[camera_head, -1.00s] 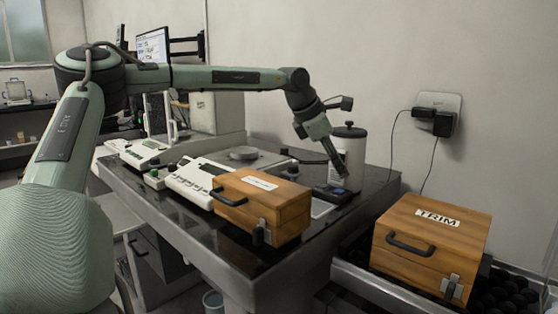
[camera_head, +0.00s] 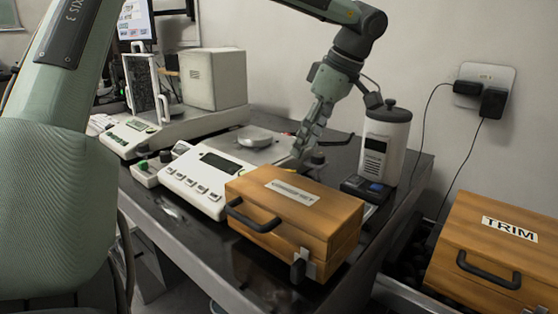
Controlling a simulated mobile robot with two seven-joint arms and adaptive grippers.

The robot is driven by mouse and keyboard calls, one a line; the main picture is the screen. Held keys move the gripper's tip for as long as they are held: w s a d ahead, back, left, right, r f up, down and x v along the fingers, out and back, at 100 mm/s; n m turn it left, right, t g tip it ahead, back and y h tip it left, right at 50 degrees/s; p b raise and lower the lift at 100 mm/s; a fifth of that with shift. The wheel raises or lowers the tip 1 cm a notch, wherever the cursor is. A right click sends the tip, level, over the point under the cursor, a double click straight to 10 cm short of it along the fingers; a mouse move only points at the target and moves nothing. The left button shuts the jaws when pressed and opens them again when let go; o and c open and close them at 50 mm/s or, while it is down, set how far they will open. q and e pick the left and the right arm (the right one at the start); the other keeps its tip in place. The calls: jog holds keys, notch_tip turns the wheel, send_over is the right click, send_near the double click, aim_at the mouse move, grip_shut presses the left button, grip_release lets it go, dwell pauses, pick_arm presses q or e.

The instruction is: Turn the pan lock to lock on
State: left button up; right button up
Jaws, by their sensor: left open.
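A white balance (camera_head: 200,180) with a display, buttons and a round metal pan (camera_head: 256,137) stands on the dark table. My left gripper (camera_head: 299,152) points down beside the balance's right rear corner, just right of the pan. It is open. A small dark knob (camera_head: 318,157) shows right beside its fingertips; I cannot tell whether they touch it or which way a lock is turned. No lock label is legible. My right gripper is not in view.
A wooden case (camera_head: 295,215) stands in front of the balance. A white canister (camera_head: 385,145) and a small dark device (camera_head: 366,187) stand to the right. A second balance (camera_head: 165,130) is behind left. A TRIM case (camera_head: 500,250) is at the lower right.

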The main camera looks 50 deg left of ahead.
aim_at(291, 170)
pick_arm(q)
jog(key=x, duration=0.7)
jog(key=shift+s+a+f, duration=0.1)
jog(key=shift+a+f, duration=0.2)
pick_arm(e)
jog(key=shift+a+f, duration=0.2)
